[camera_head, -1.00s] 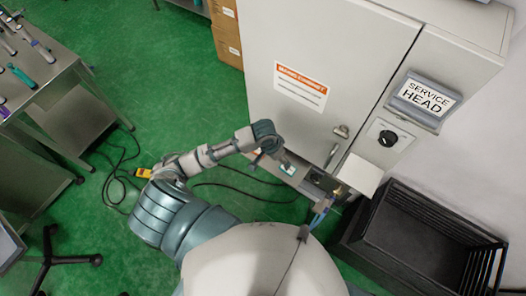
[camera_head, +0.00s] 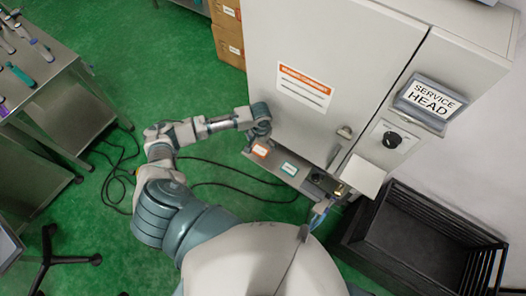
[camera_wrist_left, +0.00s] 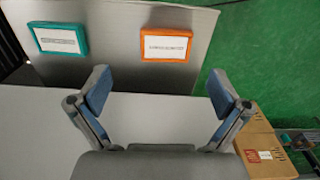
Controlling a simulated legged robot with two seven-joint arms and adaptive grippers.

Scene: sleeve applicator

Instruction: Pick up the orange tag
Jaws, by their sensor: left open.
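The orange tag (camera_head: 260,150) is a small orange-framed plate with a white label, lying at the left end of the grey ledge (camera_head: 275,160) below the cabinet door. It also shows in the left wrist view (camera_wrist_left: 166,45), ahead of the fingers. A teal-framed tag (camera_head: 289,168) lies to its right in the head view, and at upper left in the wrist view (camera_wrist_left: 58,39). My left gripper (camera_wrist_left: 158,92) is open and empty, its fingers spread wide. In the head view the left hand (camera_head: 260,126) is by the cabinet's lower left edge, just beyond the orange tag.
The grey cabinet (camera_head: 330,50) rises right beside the left hand. A black crate (camera_head: 430,230) stands at right, and cardboard boxes (camera_head: 228,42) stand behind. A metal cart (camera_head: 60,85) with tools is at left. Black cables cross the green floor.

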